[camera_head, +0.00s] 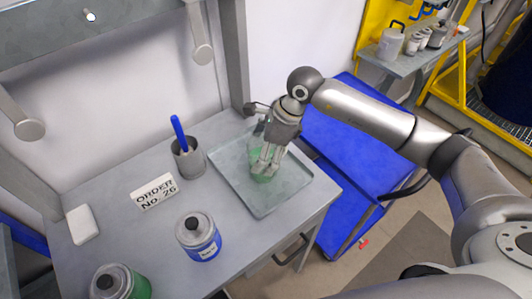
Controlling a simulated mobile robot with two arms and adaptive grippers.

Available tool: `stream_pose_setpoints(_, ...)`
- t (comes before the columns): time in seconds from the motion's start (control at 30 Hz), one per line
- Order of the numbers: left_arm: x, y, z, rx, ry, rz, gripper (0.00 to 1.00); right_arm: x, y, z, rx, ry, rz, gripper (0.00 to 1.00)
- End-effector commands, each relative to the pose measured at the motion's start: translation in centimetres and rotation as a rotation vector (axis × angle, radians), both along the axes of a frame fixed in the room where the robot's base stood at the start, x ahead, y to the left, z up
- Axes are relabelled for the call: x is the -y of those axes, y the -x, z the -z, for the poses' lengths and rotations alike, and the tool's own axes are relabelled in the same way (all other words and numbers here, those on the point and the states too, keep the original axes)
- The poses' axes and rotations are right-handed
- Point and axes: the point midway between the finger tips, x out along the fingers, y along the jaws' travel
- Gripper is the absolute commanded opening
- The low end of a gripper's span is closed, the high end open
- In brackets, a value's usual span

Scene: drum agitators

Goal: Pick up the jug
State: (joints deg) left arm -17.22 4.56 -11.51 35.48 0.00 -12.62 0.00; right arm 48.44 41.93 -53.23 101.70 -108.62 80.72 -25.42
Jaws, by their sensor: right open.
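A greenish, see-through vessel, which looks like the jug (262,177), stands on the grey tray (230,184) on the workbench. My right gripper (264,168) is directly over it, pointing down, with its fingers apart at the vessel. The fingers and wrist hide much of the vessel, and I cannot tell whether they touch it. My left gripper is not in view.
A blue cabinet (345,160) stands right of the bench. A far shelf (425,58) holds more containers.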

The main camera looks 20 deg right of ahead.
Motion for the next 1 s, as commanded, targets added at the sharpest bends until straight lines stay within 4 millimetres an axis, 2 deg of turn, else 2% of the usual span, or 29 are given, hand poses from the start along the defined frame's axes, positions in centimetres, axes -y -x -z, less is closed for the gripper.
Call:
stream_pose_setpoints(0.13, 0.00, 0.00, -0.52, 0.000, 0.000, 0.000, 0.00, -0.53, -0.13, 1.02, 0.001, -0.001, -0.001, 0.95)
stream_pose_setpoints(0.37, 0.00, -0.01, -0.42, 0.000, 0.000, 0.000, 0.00, -0.55, -0.16, 1.19, 0.001, -0.002, -0.001, 0.93)
stream_pose_setpoints(0.83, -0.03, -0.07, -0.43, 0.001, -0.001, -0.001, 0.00, -0.53, -0.15, 1.17, 0.001, -0.001, -0.001, 0.33)
stream_pose_setpoints(1.0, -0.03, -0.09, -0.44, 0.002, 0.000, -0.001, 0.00, -0.56, -0.20, 1.06, 0.003, -0.002, -0.001, 0.33)
